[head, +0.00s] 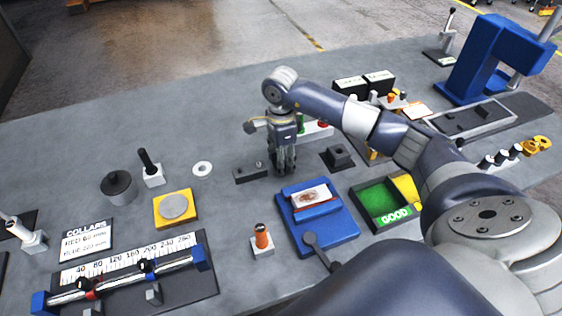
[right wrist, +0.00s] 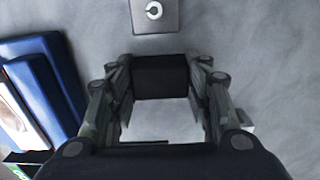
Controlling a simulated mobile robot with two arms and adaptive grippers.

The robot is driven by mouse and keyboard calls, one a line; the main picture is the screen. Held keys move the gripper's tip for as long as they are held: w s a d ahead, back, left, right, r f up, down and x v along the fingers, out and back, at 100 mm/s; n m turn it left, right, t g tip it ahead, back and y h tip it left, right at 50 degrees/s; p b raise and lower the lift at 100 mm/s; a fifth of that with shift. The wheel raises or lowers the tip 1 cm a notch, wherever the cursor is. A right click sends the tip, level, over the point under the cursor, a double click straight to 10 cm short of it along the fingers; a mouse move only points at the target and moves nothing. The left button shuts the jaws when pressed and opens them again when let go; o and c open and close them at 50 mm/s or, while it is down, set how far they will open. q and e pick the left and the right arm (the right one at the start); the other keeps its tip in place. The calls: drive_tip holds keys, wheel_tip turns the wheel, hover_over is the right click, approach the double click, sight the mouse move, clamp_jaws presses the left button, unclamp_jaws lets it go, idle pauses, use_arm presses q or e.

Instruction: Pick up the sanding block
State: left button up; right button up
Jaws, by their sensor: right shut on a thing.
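My right gripper (head: 285,168) points down at the middle of the grey table. In the right wrist view its fingers (right wrist: 160,90) stand on both sides of a black block, which I take as the sanding block (right wrist: 160,77), and are shut on it. In the head view the fingers mostly hide this block. I cannot tell whether it touches the table. My left gripper is in neither view.
A black stepped block (head: 338,157) stands right of the gripper. The table's back left is clear.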

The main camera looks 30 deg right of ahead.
wheel_tip(320, 180, up, 9)
drive_tip(key=b, duration=0.2)
drive_tip(key=shift+b, duration=0.35)
drive_tip(key=shift+r, duration=0.5)
